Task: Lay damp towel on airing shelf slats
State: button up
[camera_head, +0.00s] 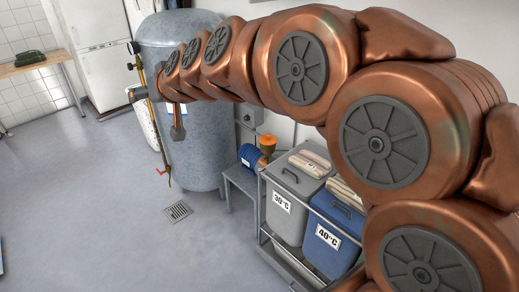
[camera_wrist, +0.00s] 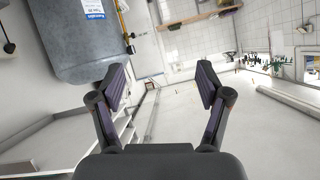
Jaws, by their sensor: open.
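My gripper (camera_wrist: 162,84) is open in the wrist view, with nothing between its two dark fingers. In the head view my copper arm reaches from the right across to the grey tank, and the fingers cannot be made out clearly. Two pale folded cloths with stripes, one (camera_head: 309,163) on the grey bin's lid and one (camera_head: 347,194) by the blue bin, may be towels; I cannot tell whether either is damp. No airing shelf is clearly identifiable. A white stepped or slatted structure (camera_wrist: 127,130) shows partly behind the left finger in the wrist view.
A grey tank (camera_head: 183,55) stands behind my arm. A trolley holds a grey bin (camera_head: 291,205) and a blue bin (camera_head: 331,236). A small grey stool (camera_head: 240,181) is beside them. A wooden bench (camera_head: 34,65) is far left. The left floor (camera_head: 80,200) is clear.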

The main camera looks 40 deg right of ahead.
jog(key=s+a+f+n+g+y, duration=0.1)
jog(key=s+a+f+g, duration=0.3)
jog(key=s+f, duration=0.5)
jog(key=s+d+f+g+h, duration=0.1)
jog(key=s+f+g, duration=0.2)
jog(key=s, duration=0.6)
jog(key=s+d+f+g+h, duration=0.1)
jog(key=s+f, duration=0.4)
jog(key=s, duration=0.5)
jog(key=s+d+f+g+h, duration=0.1)
jog(key=s+d+f+g, duration=0.2)
jog(key=s, duration=0.7)
notch_tip(320, 180, down, 2)
jog(key=g, duration=0.3)
jog(key=shift+d, duration=0.1)
jog(key=shift+c, duration=0.3)
